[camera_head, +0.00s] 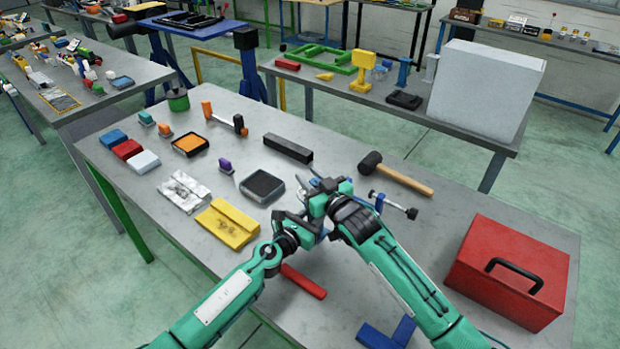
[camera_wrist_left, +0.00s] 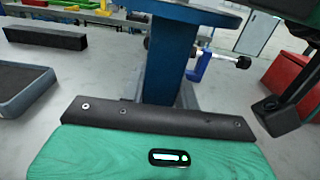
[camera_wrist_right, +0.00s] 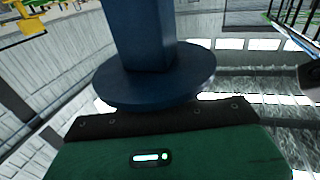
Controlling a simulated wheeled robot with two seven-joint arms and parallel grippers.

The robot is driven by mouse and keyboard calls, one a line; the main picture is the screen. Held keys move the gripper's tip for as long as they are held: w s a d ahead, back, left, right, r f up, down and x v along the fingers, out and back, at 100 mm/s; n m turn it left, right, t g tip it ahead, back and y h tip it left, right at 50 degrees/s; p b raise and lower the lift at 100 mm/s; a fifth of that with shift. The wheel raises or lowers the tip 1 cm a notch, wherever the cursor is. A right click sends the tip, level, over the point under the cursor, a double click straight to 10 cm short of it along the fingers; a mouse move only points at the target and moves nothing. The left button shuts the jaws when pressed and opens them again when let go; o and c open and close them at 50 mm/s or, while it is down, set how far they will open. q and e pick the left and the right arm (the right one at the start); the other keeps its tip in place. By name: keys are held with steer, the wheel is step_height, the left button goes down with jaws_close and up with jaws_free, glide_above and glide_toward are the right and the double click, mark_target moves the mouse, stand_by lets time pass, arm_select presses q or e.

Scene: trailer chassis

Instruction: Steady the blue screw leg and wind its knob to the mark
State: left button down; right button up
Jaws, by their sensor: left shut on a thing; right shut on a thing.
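The blue screw leg (camera_wrist_left: 172,60) is an upright post with a wide round blue disc (camera_wrist_left: 200,12) at its top in the left wrist view. My left gripper (camera_head: 308,226) is shut on the post low down. The right wrist view shows the blue post (camera_wrist_right: 143,35) and a round blue disc (camera_wrist_right: 155,78) close in front of my right gripper (camera_head: 325,190), which is shut at the leg's upper end, above my left gripper. The fingers and their exact contact are hidden. In the head view the two grippers cover most of the leg. I cannot make out the mark.
A black mallet (camera_head: 370,163) and a small blue clamp (camera_head: 378,201) lie right of the grippers. A red toolbox (camera_head: 510,272) stands at right. A red bar (camera_head: 303,281) and blue bracket (camera_head: 388,335) lie in front. A black tray (camera_head: 262,186) and yellow cloth (camera_head: 228,224) lie left.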

arm_select(q)
steer(key=shift+s+d, duration=0.15)
steer(key=shift+d, duration=0.05)
arm_select(e)
steer(key=shift+f+h, duration=0.15)
steer(key=shift+h, duration=0.15)
arm_select(q)
steer(key=shift+a, duration=0.1)
arm_select(e)
steer(key=o, duration=1)
steer(key=shift+d, duration=0.15)
steer(key=shift+c, duration=0.2)
steer(key=v, duration=1.2)
steer(key=shift+f, duration=0.1)
arm_select(q)
steer(key=c, duration=0.8)
jaws_free()
steer(key=shift+o, duration=0.2)
steer(key=shift+a, duration=0.1)
steer(key=p+v, duration=0.1)
steer(key=v, duration=0.3)
steer(key=shift+s+a, duration=0.25)
steer(key=shift+s, duration=0.05)
steer(key=shift+v, duration=1.5)
arm_select(e)
steer(key=shift+r, duration=0.45)
